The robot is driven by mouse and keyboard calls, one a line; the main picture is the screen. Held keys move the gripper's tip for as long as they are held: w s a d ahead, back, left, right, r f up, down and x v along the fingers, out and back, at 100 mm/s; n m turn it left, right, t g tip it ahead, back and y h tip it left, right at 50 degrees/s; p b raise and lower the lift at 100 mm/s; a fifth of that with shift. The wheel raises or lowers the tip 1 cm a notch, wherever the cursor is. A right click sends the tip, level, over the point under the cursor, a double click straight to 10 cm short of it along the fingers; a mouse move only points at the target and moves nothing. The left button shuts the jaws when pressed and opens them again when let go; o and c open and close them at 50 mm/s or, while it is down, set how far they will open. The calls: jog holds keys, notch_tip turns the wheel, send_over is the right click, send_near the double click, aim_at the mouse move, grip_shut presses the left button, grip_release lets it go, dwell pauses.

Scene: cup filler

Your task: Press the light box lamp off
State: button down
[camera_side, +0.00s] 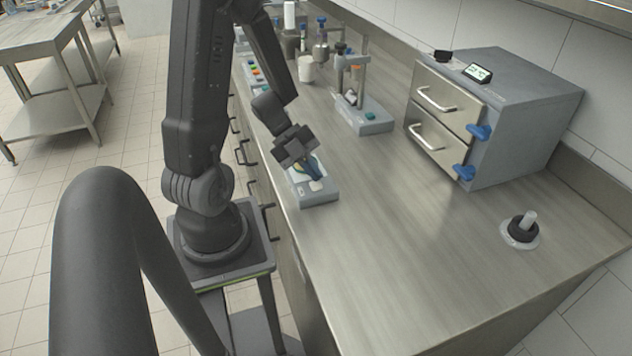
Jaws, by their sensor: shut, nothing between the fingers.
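A low grey box (325,198), which looks like the light box, sits near the counter's left edge. Its top has a pale round area with a coloured rim and a small pale square pad (316,186) near its front end. My gripper (315,176) is shut and empty, pointing down over this box. Its fingertips are just behind the pad; I cannot tell whether they touch the box. The gripper and wrist hide part of the box's top. I cannot tell whether the lamp is lit.
A stand with a grey base (368,118) is behind. A two-drawer cabinet (490,120) with blue latches stands at the right. A black knob with a pale post (523,229) is at the front right. A panel with coloured buttons (256,75) lies farther back. The middle counter is clear.

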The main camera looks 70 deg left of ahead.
aim_at(314, 184)
jog(key=shift+r, duration=3)
jog(key=shift+w, duration=0.1)
jog(key=w+r+n+t+y, duration=0.7)
jog(key=w+r+n+y, duration=0.3)
jog(key=r+n+y, duration=0.1)
jog(key=s+d+r+n+g+h, duration=0.1)
jog(key=s+d+n+g+h, duration=0.2)
jog(key=s+d, duration=0.9)
jog(key=d+n+g, duration=0.2)
jog(key=n+g, duration=0.1)
jog(key=n, duration=0.2)
jog(key=shift+s+d+r+n+g+h, duration=0.25)
jog(key=shift+s+r+n+g+h, duration=0.05)
jog(key=shift+s+n+g, duration=0.1)
